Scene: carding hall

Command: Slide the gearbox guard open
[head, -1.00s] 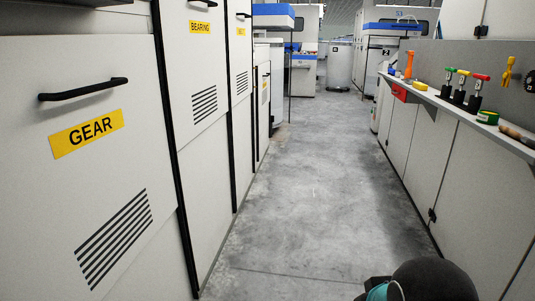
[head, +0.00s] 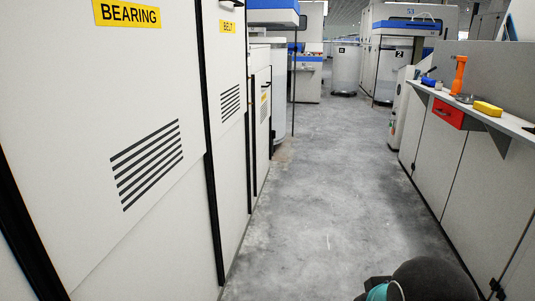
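The guard labelled GEAR is out of the head view now. The nearest guard on the left is a white panel with a yellow BEARING label (head: 127,13) and black vent slots (head: 147,164). Its handle is not in view. Beyond it is a narrower white panel with a yellow BELT label (head: 228,28) and part of a black handle at the top edge. A dark rounded part of my arm with a teal band shows at the bottom right. My gripper's fingers are not in view.
The grey concrete aisle (head: 320,190) ahead is clear. On the right a shelf holds an orange-handled tool (head: 459,74), a yellow block (head: 488,108) and a red drawer (head: 448,113) beneath. White cans (head: 345,69) and blue-and-white machines stand at the far end.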

